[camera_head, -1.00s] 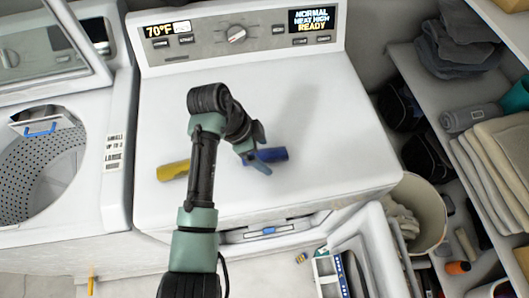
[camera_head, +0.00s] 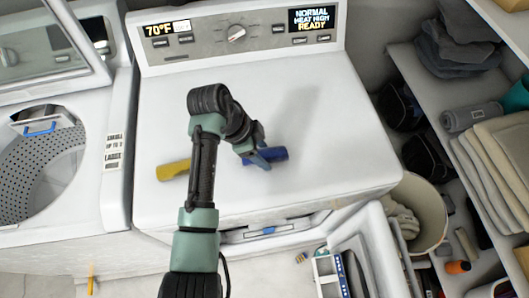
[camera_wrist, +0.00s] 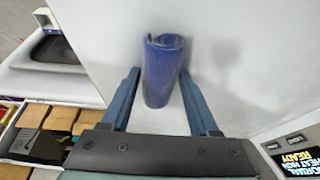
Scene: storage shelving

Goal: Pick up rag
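A blue rolled rag (camera_head: 279,154) lies on the white dryer top, right of my arm. A yellow rolled rag (camera_head: 173,170) lies to its left, partly hidden behind my arm. My gripper (camera_head: 260,154) is over the blue rag and hides its middle. In the wrist view, the blue rag (camera_wrist: 161,75) lies lengthwise between the two fingers of my gripper (camera_wrist: 159,72). The fingers are open, one on each side, with gaps showing between them and the rag.
The dryer top (camera_head: 330,160) is otherwise clear. An open washer (camera_head: 45,165) stands at left. Shelves with folded towels (camera_head: 490,170) and a bin (camera_head: 420,205) stand at right. The dryer's door (camera_head: 375,250) hangs open in front.

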